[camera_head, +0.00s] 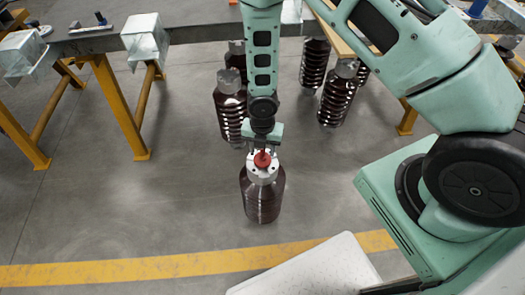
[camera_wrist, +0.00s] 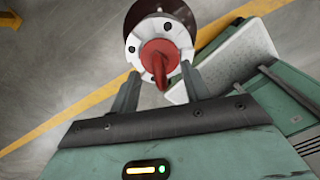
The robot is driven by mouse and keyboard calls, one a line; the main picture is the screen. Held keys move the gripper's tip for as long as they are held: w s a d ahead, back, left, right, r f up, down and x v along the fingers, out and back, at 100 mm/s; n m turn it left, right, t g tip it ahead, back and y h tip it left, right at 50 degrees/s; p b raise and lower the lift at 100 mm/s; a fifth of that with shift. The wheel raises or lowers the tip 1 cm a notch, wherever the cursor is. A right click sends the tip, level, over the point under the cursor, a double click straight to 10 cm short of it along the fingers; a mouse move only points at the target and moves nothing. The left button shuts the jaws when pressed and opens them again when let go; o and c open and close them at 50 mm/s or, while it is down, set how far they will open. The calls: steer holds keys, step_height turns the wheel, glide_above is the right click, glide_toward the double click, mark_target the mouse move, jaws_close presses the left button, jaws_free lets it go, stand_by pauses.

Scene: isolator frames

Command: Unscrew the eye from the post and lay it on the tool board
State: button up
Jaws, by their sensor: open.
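The red eye (camera_wrist: 159,59) stands on the pale metal top (camera_wrist: 134,45) of the dark brown ribbed post (camera_head: 262,198). In the head view the eye (camera_head: 262,158) is a small red piece at the top of the post. My gripper (camera_wrist: 160,78) is open, with one finger to each side of the eye in the wrist view. In the head view my gripper (camera_head: 263,146) hangs right over the post top. I cannot tell whether the fingers touch the eye. I cannot make out the tool board for sure.
Several more brown ribbed posts stand behind, one of them (camera_head: 230,105) close behind my gripper. A grey beam (camera_head: 100,42) on yellow trestle legs (camera_head: 120,108) runs across the back, with metal brackets (camera_head: 147,38) on it. A yellow line (camera_head: 150,268) crosses the floor. Open floor lies to the left.

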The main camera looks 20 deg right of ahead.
step_height(320, 180, up, 15)
steer(key=p, duration=0.3)
steer(key=shift+f, duration=0.15)
steer(key=s+a+r+m+p, duration=0.3)
steer(key=s+r+m, duration=0.7)
steer(key=r, duration=0.4)
steer(key=s+a+r+m+p, duration=0.3)
steer(key=s+r+m, duration=0.7)
steer(key=r, duration=0.4)
steer(key=shift+a+r+m+y+p, duration=0.15)
steer(key=shift+r+m+y+p, duration=0.2)
steer(key=shift+m, duration=0.25)
steer(key=shift+c, duration=0.3)
steer(key=shift+c, duration=1.2)
